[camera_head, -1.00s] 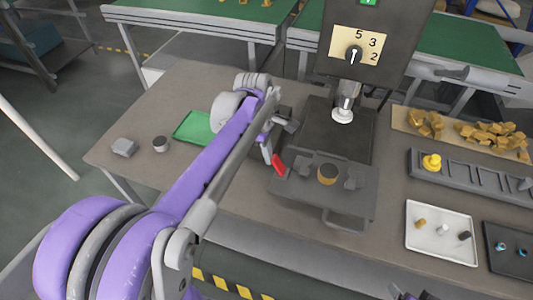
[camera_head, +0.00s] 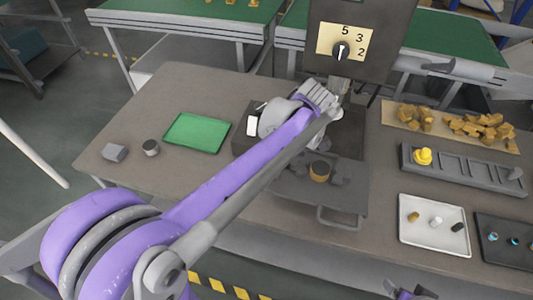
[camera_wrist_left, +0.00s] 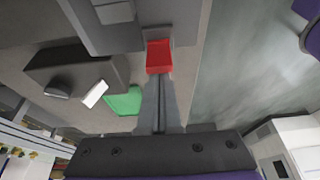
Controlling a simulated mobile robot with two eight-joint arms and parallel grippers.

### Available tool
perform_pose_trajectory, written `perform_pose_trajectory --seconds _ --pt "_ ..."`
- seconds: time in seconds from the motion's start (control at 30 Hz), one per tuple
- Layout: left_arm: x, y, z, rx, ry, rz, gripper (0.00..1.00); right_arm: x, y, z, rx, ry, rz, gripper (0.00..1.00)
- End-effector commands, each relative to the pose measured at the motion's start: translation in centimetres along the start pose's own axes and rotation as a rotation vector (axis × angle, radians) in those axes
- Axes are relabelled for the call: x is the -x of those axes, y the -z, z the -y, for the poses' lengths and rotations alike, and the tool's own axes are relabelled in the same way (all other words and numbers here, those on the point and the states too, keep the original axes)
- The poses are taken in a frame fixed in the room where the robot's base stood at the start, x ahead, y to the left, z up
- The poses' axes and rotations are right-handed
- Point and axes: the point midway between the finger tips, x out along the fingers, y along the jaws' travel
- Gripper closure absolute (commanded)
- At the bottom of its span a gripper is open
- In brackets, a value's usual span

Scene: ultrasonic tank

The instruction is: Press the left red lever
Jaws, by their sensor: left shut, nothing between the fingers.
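The red lever (camera_wrist_left: 159,56) shows in the left wrist view, straight ahead of my fingertips, beside a grey fixture. My left gripper (camera_wrist_left: 160,82) is shut and empty, its fingertips meeting the lever's near edge in the picture. I cannot tell whether they touch it. In the head view my left arm reaches over the grey fixture (camera_head: 345,203), with the gripper (camera_head: 320,142) partly hidden by the wrist. The red lever is hidden there behind my arm. A small grey and purple part, perhaps my right gripper (camera_head: 408,293), shows at the bottom edge, mostly cut off.
A machine with a numbered dial (camera_head: 341,50) stands behind the fixture. A green mat (camera_head: 196,133) lies left of my arm. A slotted rack (camera_head: 462,170), a white tray (camera_head: 434,242) and a dark tray (camera_head: 505,260) stand right. The table's left side is mostly clear.

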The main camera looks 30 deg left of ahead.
Motion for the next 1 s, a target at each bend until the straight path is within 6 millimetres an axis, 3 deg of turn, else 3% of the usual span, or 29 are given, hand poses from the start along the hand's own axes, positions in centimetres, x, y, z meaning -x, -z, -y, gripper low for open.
perform_pose_trajectory --seconds 1.0 --pt "1.6 0.6 0.0 0.002 0.002 0.005 1.00 0.9 1.1 0.0 0.000 0.000 -0.010 0.17"
